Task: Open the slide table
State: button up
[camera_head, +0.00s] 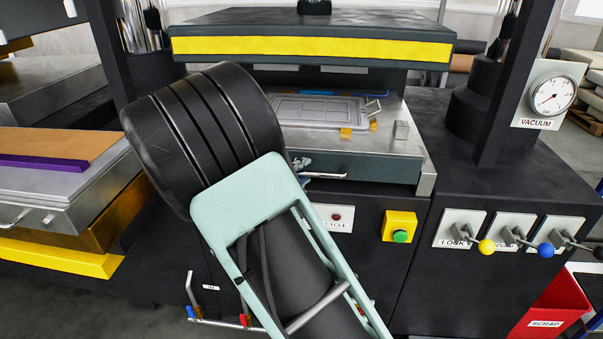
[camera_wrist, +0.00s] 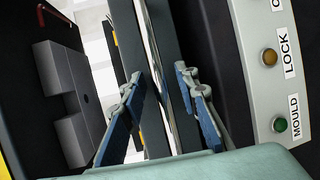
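The slide table (camera_head: 412,140) is a metal bed under the press's yellow-striped upper block, with a dark front plate. A thin silver handle (camera_head: 328,176) shows on that front plate, its left part hidden behind my arm. A grey tray (camera_head: 318,108) lies on the table. My gripper is mostly hidden behind my arm in the head view. In the wrist view my gripper (camera_wrist: 160,82) is open, its two blue fingers apart, with dark bars and a pale strip visible between and beyond them.
A button box (camera_head: 400,227) and lock levers (camera_head: 463,232) are on the machine's front. A red scrap bin (camera_head: 552,312) stands low right. Another metal table (camera_head: 75,190) juts out at left. A panel with lamps (camera_wrist: 272,85) is close on the right in the wrist view.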

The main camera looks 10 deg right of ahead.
jog(key=shift+c, duration=0.6)
grip_shut()
